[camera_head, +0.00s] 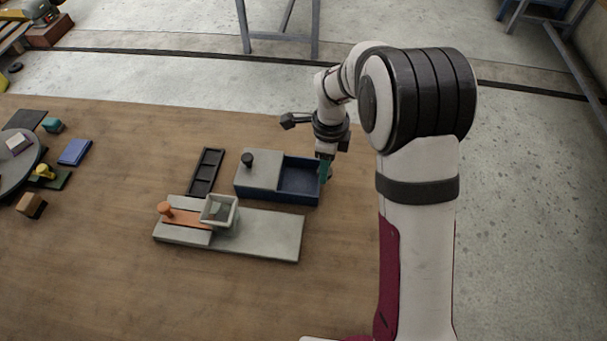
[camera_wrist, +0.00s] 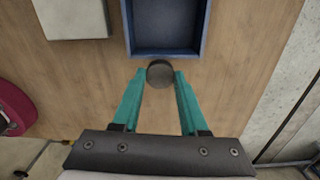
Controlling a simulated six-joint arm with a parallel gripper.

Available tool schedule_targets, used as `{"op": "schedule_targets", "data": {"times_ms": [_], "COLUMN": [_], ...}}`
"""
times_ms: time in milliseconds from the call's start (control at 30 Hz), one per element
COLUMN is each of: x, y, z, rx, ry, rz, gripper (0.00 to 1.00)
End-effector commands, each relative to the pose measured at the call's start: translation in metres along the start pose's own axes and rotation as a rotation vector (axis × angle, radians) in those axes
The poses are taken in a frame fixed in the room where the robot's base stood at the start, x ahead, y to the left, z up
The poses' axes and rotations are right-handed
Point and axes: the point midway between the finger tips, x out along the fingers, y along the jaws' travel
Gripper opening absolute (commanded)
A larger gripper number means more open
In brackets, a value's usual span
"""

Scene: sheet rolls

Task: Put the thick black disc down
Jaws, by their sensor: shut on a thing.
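The thick black disc (camera_wrist: 160,73) is between the teal fingertips of my gripper (camera_wrist: 161,78) in the wrist view. The gripper is shut on it. The disc is just outside the near wall of the blue box (camera_wrist: 168,53) in that view. In the head view my gripper (camera_head: 325,171) points down at the right end of the blue box (camera_head: 298,197). The disc cannot be made out clearly there, and its height above the table is hard to tell.
The blue box has a grey lid (camera_head: 262,181) with a black knob over its left part; its right part is open and looks empty. A black slotted tray (camera_head: 205,172) and a grey board (camera_head: 265,235) with an orange slider (camera_head: 185,217) and pale cup (camera_head: 219,212) stand nearby.

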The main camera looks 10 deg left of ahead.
Motion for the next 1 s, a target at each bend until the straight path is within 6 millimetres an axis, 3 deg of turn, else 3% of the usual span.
{"op": "schedule_targets", "data": {"times_ms": [100,200,467,800,833,1000], "x": [0.019,0.027,0.068,0.072,0.072,0.072], "y": [-0.001,-0.003,-0.003,-0.003,-0.003,-0.003], "z": [0.031,0.045,0.048,0.048,0.048,0.048], "rx": [-0.003,0.000,0.002,0.002,0.002,0.002], "ry": [0.000,0.000,0.001,0.000,0.000,0.000], "rz": [0.001,0.000,0.001,-0.001,-0.001,-0.001], "gripper": [0.00,0.00,0.00,0.00,0.47,0.73]}}
